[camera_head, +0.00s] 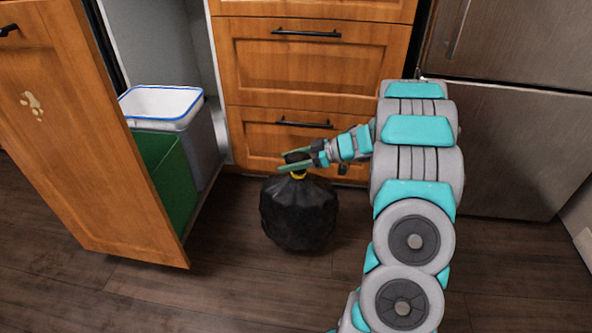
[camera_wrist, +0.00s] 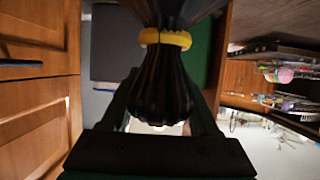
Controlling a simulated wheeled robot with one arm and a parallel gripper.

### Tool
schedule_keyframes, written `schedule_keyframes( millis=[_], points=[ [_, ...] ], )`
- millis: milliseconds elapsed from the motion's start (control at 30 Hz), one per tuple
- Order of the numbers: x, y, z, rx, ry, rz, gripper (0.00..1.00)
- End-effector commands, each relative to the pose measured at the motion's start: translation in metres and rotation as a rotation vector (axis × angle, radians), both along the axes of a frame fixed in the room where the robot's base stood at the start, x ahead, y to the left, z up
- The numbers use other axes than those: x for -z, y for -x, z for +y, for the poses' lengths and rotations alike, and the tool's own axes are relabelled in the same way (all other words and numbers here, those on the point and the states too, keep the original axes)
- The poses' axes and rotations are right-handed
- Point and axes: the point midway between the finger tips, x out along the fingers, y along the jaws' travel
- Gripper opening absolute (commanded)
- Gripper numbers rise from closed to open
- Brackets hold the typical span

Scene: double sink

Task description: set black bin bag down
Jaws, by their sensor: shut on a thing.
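The black bin bag (camera_head: 299,214) is full and round, with a yellow tie at its neck. It hangs or stands upright just at the floor in front of the wooden drawers; I cannot tell whether its base touches the floor. My gripper (camera_head: 290,164) is shut on the gathered neck at its top. In the wrist view the bag's neck (camera_wrist: 163,85) with the yellow tie (camera_wrist: 166,39) runs between my two fingers (camera_wrist: 163,108).
A pulled-out wooden cabinet front (camera_head: 85,130) stands at left, with a green bin (camera_head: 167,178) and a grey bin with a white liner (camera_head: 165,105) behind it. Wooden drawers (camera_head: 315,60) are behind the bag. A steel fridge (camera_head: 530,140) is at right. The front floor (camera_head: 260,295) is clear.

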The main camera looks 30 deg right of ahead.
Motion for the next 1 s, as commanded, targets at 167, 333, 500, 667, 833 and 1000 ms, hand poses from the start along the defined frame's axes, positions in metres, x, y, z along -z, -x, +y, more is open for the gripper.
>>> schedule_keyframes(
  millis=[167, 333, 500, 667, 833, 1000],
  points=[
    [0.003, -0.004, 0.0, 0.001, -0.001, -0.003, 0.0],
    [0.022, -0.004, 0.0, 0.002, -0.002, -0.001, 0.0],
    [0.035, -0.004, -0.001, 0.003, 0.001, -0.001, 0.0],
    [0.034, -0.004, -0.001, 0.002, 0.001, -0.002, 0.0],
    [0.036, -0.004, -0.001, 0.003, 0.0, -0.002, 0.0],
    [0.037, -0.003, 0.0, 0.001, 0.001, 0.0, 0.81]
  ],
)
